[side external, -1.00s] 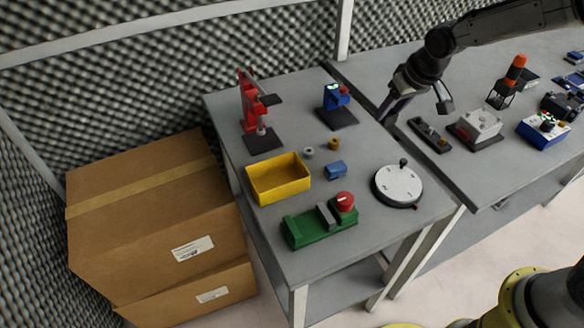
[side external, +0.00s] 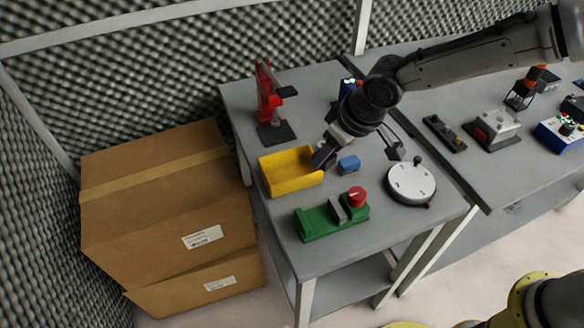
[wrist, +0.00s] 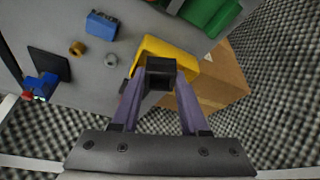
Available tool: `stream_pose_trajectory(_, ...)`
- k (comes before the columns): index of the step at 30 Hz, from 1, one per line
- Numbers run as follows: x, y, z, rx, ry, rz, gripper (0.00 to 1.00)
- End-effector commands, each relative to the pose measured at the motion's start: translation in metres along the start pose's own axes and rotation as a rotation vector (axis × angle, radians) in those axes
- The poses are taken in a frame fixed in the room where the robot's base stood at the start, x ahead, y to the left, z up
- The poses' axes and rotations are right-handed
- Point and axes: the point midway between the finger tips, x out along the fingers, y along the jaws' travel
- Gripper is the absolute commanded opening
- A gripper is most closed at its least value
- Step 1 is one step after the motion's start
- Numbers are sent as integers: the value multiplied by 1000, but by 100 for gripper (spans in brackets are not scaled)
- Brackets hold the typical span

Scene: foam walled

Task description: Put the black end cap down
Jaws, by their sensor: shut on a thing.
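My gripper (wrist: 160,92) is shut on the black end cap (wrist: 161,66), which sits between the two purple fingertips in the wrist view. In the side external view my gripper (side external: 322,160) is low beside the right end of the yellow bin (side external: 290,172), and the cap cannot be made out there. In the wrist view the yellow bin (wrist: 148,44) lies just beyond and partly behind the cap. I cannot tell whether the cap is over the bin or beside its wall.
A blue block (side external: 348,165) lies right of the gripper. A green vise (side external: 330,218) and a white round dial plate (side external: 411,183) are near the front. A red press (side external: 268,98) stands at the back. Grey and brass rings (wrist: 110,60) lie on the table.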

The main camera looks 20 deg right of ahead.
Motion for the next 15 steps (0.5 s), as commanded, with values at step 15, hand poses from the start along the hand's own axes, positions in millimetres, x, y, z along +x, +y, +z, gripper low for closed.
stream_pose_trajectory(15,90,-10,-47,1,0,0,0)
